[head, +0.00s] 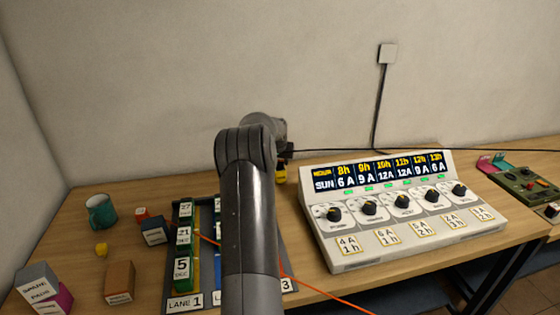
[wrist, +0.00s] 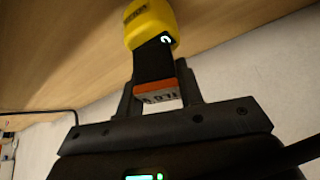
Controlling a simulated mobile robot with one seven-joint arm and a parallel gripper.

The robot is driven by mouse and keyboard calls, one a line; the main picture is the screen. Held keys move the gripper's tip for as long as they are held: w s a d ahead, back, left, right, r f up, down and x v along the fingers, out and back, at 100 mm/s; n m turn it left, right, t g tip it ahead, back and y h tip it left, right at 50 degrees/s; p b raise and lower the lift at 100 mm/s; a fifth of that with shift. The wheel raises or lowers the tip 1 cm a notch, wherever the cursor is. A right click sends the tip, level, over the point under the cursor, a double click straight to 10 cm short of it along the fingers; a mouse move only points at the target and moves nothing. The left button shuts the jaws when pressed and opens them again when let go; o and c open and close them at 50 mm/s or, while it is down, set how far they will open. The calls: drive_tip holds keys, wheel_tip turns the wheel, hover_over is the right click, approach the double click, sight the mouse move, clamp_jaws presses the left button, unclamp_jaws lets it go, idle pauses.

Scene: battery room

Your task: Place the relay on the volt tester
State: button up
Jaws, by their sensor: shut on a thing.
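My gripper (wrist: 158,92) is shut on a small orange and white block with print on its side, which looks like the relay (wrist: 160,98). In the wrist view, a black and yellow device, apparently the volt tester (wrist: 150,25), lies directly beyond the fingertips. Its black part lines up with the block; I cannot tell whether they touch. In the head view, my gripper (head: 286,152) is partly hidden behind my arm, near the wall. A bit of the yellow device (head: 281,176) shows just below it. The relay is not distinguishable there.
A white control console (head: 395,235) with knobs and a display stands close to the right. A lane board (head: 182,304) with numbered blocks lies partly behind my arm. A teal mug (head: 101,212) and several blocks stand left. An orange cable (head: 325,292) crosses the front.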

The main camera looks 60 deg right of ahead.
drive_tip(key=shift+f, duration=0.1)
drive_tip(key=o, duration=1)
